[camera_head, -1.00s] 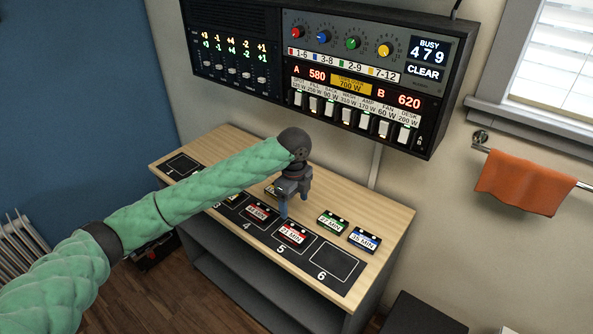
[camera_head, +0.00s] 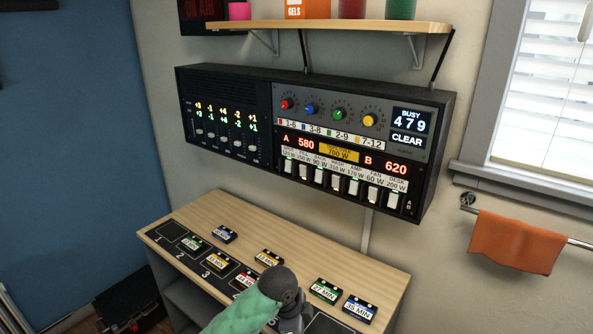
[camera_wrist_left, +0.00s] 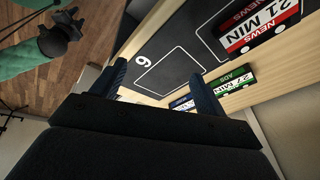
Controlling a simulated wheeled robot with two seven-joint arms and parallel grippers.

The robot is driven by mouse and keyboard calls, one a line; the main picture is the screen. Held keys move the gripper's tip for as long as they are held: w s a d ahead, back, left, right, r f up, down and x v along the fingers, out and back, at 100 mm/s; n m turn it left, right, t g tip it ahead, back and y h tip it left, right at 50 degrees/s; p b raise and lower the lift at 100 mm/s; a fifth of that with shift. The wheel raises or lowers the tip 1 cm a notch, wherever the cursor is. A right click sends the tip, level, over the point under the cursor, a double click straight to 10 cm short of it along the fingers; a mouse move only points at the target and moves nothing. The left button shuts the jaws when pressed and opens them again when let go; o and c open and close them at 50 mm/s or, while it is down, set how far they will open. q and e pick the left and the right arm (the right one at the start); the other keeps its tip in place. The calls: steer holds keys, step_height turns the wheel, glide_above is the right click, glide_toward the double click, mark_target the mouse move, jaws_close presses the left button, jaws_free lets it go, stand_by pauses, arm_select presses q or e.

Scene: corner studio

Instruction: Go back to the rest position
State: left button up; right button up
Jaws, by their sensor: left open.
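My left arm, in a green quilted sleeve, comes in at the bottom of the head view. Its gripper (camera_head: 292,308) is low over the front of the wooden desk (camera_head: 290,235), partly cut off by the lower edge. In the left wrist view, the two blue fingers (camera_wrist_left: 158,82) stand apart with nothing between them. Beyond them are the empty slot 6 (camera_wrist_left: 172,72), a red 21 MIN cassette (camera_wrist_left: 258,28), a green cassette (camera_wrist_left: 232,82) and part of a blue one (camera_wrist_left: 182,103).
Several labelled cassettes lie on the desk, including green (camera_head: 325,289) and blue (camera_head: 360,308) ones at the right. A black control panel (camera_head: 315,135) hangs above, under a shelf (camera_head: 325,27). An orange towel (camera_head: 516,242) hangs at the right.

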arm_select(q)
steer(key=s+a+f+n+t+y, duration=0.15)
steer(key=s+a+f+n, duration=0.25)
steer(key=s+a+n, duration=0.7)
steer(key=s+a+f+n+t+y, duration=0.15)
steer(key=s+a+f+n, duration=0.35)
steer(key=s+a, duration=0.85)
steer(key=s+d+f+g, duration=0.1)
steer(key=s+d+f, duration=0.1)
steer(key=f, duration=1.7)
steer(key=s+d+f+n+g, duration=0.1)
steer(key=s+d+f, duration=0.2)
steer(key=f, duration=1.7)
steer(key=shift+s+g, duration=0.4)
steer(key=shift+s, duration=0.4)
steer(key=shift+f, duration=0.1)
